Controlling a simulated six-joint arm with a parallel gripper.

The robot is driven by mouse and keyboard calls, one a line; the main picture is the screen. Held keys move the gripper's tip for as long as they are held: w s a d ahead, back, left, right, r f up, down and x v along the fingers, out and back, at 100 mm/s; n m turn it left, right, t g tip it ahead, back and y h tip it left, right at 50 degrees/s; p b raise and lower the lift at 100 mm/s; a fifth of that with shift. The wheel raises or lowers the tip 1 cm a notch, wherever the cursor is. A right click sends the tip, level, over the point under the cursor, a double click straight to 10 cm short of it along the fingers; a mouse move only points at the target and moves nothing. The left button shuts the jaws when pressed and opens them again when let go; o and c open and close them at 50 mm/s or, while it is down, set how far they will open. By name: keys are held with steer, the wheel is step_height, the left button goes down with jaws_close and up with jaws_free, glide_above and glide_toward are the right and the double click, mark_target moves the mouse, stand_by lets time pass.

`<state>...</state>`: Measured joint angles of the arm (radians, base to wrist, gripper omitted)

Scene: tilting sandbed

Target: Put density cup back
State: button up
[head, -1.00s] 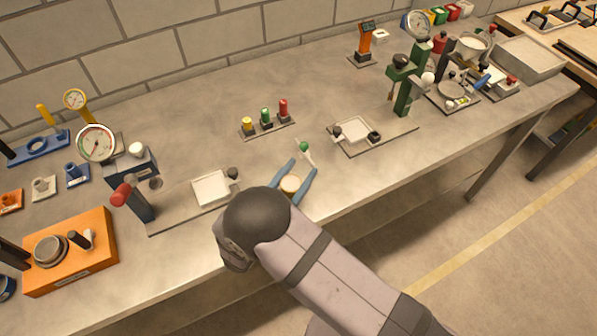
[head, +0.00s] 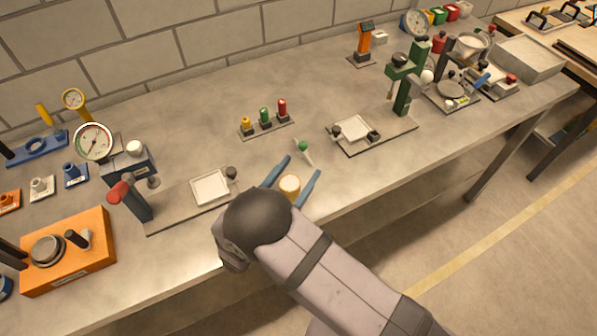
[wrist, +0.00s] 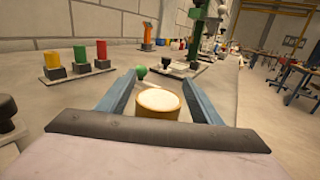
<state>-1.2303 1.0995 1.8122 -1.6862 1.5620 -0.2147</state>
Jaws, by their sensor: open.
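The density cup appears to be the small tan cup with a pale top (head: 289,185), upright on the bench near its front edge. It also shows in the wrist view (wrist: 158,103), its lower part hidden behind my gripper's dark edge. My gripper (head: 293,173) is open, with one blue finger on each side of the cup. In the wrist view both fingers (wrist: 153,85) stand apart from the cup, with gaps on both sides.
A green-knobbed tool (head: 303,148) lies just beyond the fingers. A plate with a white tray (head: 210,188) is to the left, another (head: 354,131) to the right. Red, green and yellow pegs (head: 265,119) stand behind.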

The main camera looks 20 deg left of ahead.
steer(key=shift+s+d+f+p, duration=0.1)
steer(key=shift+d+f+p, duration=0.05)
steer(key=shift+f+p, duration=0.25)
steer(key=shift+s+a, duration=0.2)
steer(key=shift+s, duration=0.05)
steer(key=b+v, duration=0.1)
steer(key=v, duration=0.2)
steer(key=b+v, duration=0.1)
steer(key=v, duration=0.2)
steer(key=b+v, duration=0.1)
steer(key=v, duration=0.3)
steer(key=shift+w+a+r, duration=0.1)
steer(key=shift+r, duration=0.2)
steer(key=shift+s+a+r, duration=0.15)
steer(key=shift+s, duration=0.55)
steer(key=shift+w, duration=0.1)
